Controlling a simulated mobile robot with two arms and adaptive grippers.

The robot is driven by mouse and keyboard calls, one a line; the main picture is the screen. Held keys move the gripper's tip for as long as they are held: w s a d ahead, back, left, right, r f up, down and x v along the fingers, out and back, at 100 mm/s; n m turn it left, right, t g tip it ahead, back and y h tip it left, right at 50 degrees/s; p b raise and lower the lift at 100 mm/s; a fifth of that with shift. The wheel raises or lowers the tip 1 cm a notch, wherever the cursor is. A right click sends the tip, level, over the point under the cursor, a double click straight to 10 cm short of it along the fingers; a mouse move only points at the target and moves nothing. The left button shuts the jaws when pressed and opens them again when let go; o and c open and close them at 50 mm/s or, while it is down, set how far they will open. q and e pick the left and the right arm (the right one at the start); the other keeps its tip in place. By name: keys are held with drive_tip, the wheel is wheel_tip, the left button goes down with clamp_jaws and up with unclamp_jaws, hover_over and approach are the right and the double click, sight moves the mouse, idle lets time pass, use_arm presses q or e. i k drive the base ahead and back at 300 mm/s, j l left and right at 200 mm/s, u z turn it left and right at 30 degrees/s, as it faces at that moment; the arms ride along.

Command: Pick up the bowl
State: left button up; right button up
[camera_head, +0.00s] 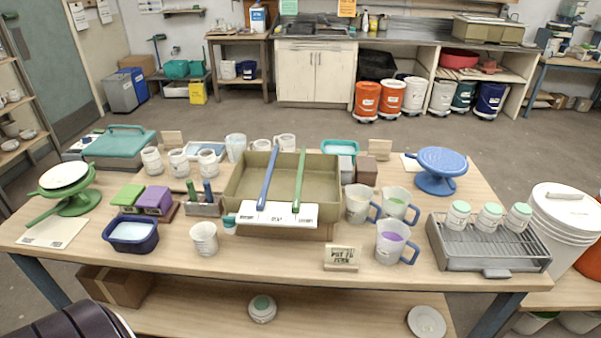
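A shallow white round piece, bowl-like or plate-like, (64,174) sits on top of a green banding wheel (76,203) at the left end of the table. Another shallow white round dish (427,321) lies on the lower shelf at the right, partly cut by the picture's bottom edge. I cannot tell for sure which of these is the bowl. Neither of my grippers shows in the head view.
The wooden table (185,262) is crowded. An olive basin (250,190) with blue and green sticks stands mid-table. Jugs (388,243) stand right of it. A metal tray (480,262) with several jars and a blue banding wheel (441,165) fill the right end.

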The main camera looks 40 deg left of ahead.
sight(262, 309)
drive_tip(key=u, duration=1.5)
